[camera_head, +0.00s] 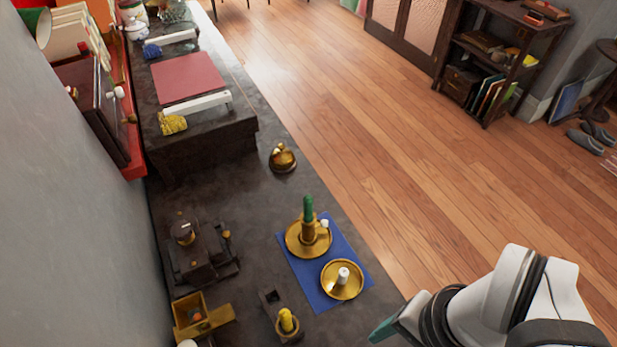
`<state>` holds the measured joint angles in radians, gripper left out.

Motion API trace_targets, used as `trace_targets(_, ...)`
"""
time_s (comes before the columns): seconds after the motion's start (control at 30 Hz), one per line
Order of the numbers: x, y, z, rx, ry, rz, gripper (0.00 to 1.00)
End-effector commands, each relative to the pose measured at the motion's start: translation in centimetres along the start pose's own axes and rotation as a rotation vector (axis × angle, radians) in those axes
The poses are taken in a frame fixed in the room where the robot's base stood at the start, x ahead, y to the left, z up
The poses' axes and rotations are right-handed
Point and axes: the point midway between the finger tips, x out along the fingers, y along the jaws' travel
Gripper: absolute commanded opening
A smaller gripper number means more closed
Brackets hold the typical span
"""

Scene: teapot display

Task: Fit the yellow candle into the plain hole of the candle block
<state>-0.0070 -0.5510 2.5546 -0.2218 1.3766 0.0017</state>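A short yellow candle (286,319) stands upright in a round brass-coloured holder at the bottom of the view. This holder adjoins a small dark block (269,298) with a dark square opening on top. I cannot tell whether this is the candle block, and I cannot make out a plain hole. A tall green candle (308,209) stands in a brass candlestick (296,245). A brass dish (333,290) holds a short white candle (343,275).
A brass bell (283,158) stands behind. A dark mechanism (202,255) and an open brass box (190,310) stand left. A raised dark bench (205,145) fills the back; bare counter lies before it.

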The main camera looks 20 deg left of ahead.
Motion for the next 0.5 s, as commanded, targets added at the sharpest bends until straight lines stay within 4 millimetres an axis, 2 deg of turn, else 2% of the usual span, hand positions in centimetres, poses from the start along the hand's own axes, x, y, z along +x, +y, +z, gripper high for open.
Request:
trace_targets(0.07, -0.1, -1.4, -0.3, -0.158, -0.008, 0.023, 0.60)
trace_targets(0.13, 0.0, -3.9, -0.6, -0.428, -0.015, 0.060, 0.60)
trace_targets(0.23, 0.7, -8.7, 0.1, -0.866, -0.023, 0.111, 0.60)
trace_targets(0.3, 1.4, -11.9, 1.4, -1.138, -0.027, 0.139, 0.60)
trace_targets(0.4, 2.3, -14.9, 3.4, -1.408, -0.028, 0.163, 0.60)
trace_targets(0.5, 3.3, -16.0, 4.3, -1.514, -0.030, 0.172, 0.60)
